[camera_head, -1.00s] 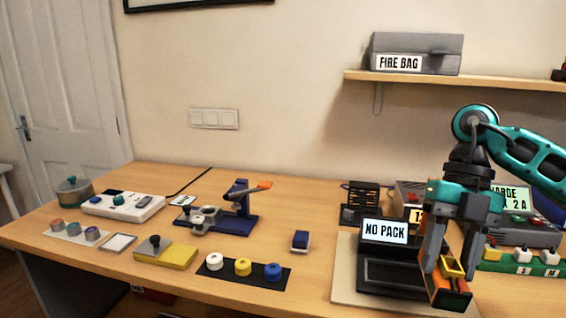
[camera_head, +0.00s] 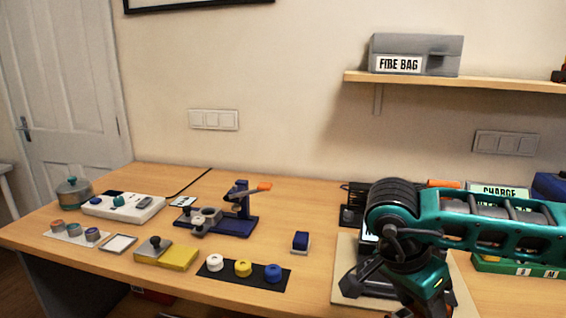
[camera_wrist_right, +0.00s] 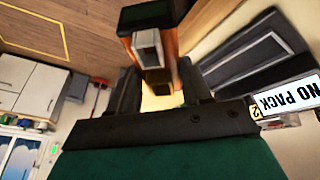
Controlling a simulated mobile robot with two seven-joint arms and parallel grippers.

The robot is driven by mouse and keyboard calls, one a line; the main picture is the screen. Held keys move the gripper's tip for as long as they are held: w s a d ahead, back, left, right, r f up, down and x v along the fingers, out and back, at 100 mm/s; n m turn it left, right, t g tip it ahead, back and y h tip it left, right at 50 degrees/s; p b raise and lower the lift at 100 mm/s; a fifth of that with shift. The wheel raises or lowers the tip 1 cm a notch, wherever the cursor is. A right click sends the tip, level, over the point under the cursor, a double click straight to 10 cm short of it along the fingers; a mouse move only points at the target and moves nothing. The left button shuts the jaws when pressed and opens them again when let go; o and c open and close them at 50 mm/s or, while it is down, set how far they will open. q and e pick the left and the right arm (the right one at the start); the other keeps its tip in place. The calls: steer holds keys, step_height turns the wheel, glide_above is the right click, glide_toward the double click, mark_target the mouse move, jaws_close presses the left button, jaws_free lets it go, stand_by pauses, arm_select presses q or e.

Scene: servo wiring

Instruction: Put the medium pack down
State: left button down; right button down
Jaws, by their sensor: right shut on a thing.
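My right gripper (camera_wrist_right: 158,88) is shut on the medium pack (camera_wrist_right: 172,48), a black and orange block that shows between its fingers in the right wrist view. In the head view my right arm covers the pack, and the fingers are hidden or below the picture's edge. The dark tester with the "NO PACK" display (camera_wrist_right: 290,100) is right of the gripper in the wrist view. In the head view my arm hides most of this tester, which stands on a pale board (camera_head: 345,270). I cannot tell whether the pack touches anything. My left gripper is not in view.
A charger with a "CHARGE" display (camera_head: 498,191) stands at the back right, behind my arm. The shelf (camera_head: 470,82) holds a fire bag (camera_head: 415,54).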

mark_target(413, 314)
steer(key=n, duration=0.2)
steer(key=f+n+t, duration=0.1)
steer(key=n, duration=0.1)
steer(key=a+f+n+t+y, duration=0.1)
steer(key=n, duration=0.1)
steer(key=shift+s+n, duration=0.3)
steer(key=shift+s, duration=0.1)
steer(key=n, duration=0.1)
steer(key=n+t+y, duration=0.1)
steer(key=n, duration=0.1)
steer(key=shift+s+a+f, duration=0.1)
steer(key=shift+a+f, duration=0.05)
steer(key=shift+f, duration=0.15)
steer(key=shift+s+a+f+n+t+y, duration=0.15)
steer(key=shift+f+n+t+y, duration=0.1)
steer(key=shift+n, duration=0.45)
steer(key=shift+w+a+f+n+t+y, duration=0.15)
steer(key=shift+n+y, duration=0.1)
steer(key=shift+n, duration=0.45)
steer(key=shift+r, duration=0.1)
